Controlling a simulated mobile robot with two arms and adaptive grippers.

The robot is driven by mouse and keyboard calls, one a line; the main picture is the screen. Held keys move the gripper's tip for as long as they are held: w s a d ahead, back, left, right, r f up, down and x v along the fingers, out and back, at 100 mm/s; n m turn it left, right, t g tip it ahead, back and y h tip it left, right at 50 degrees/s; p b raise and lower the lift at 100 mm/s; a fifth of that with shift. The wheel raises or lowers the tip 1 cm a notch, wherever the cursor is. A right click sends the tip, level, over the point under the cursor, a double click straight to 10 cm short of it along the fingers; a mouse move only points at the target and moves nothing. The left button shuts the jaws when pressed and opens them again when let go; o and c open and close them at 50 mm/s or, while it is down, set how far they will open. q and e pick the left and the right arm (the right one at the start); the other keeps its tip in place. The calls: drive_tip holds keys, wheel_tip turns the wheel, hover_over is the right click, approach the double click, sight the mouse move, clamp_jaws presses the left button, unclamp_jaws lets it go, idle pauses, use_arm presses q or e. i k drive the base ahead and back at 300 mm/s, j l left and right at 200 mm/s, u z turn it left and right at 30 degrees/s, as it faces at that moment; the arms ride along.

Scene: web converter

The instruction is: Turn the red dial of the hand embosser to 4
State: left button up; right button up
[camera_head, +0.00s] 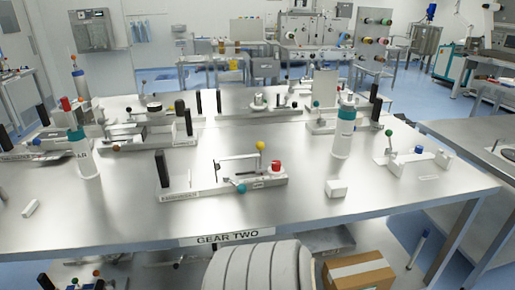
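Several small white bench devices stand on the steel table (330,205); I cannot tell for sure which one is the hand embosser. The device at the front middle (215,184) has a red dial (276,166) on its right end, a yellow ball on a lever, a teal ball and a black upright handle. Its label and any dial numbers are too small to read. Another red knob (66,103) shows at the far left.
White bottles with teal collars (84,160) (342,135) stand left and right of the front device. A white block (336,188) lies to its right. A device with a blue knob (419,150) is further right. A cardboard box (358,272) is below the front edge.

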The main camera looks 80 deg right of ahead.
sight(276, 164)
drive_tip(key=z, duration=2.35)
drive_tip(key=l, duration=0.05)
